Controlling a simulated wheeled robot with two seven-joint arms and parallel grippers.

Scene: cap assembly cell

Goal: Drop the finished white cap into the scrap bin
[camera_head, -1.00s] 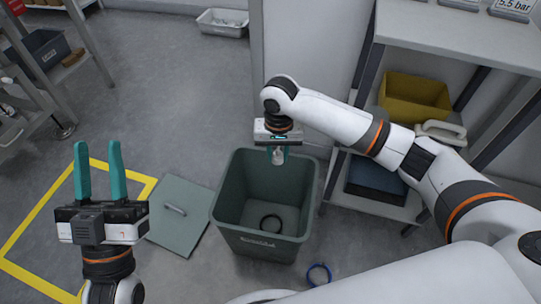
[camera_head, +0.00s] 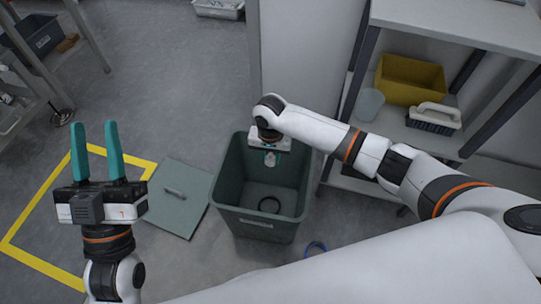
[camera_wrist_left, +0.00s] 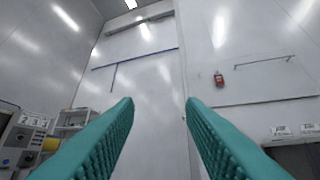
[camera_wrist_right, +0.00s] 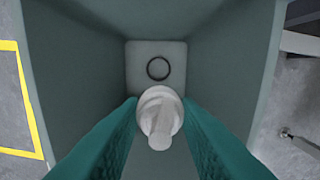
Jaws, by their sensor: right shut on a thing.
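The white cap (camera_wrist_right: 160,113) is held between the fingers of my right gripper (camera_wrist_right: 160,122), which is shut on it. In the head view my right gripper (camera_head: 270,158) is at the far side of the green scrap bin (camera_head: 253,222), at about the height of its opening, with the cap (camera_head: 269,159) pointing down into it. The right wrist view looks straight down into the bin, where a dark ring (camera_wrist_right: 158,68) lies on the floor. My left gripper (camera_head: 95,140) is open and empty, pointing up at the left.
A grey-green lid (camera_head: 177,198) with a handle lies on the floor left of the bin. Yellow tape (camera_head: 38,205) marks the floor. A shelf on the right holds a yellow bin (camera_head: 410,80) and a brush (camera_head: 434,117). A blue ring (camera_head: 315,248) lies near the bin's front.

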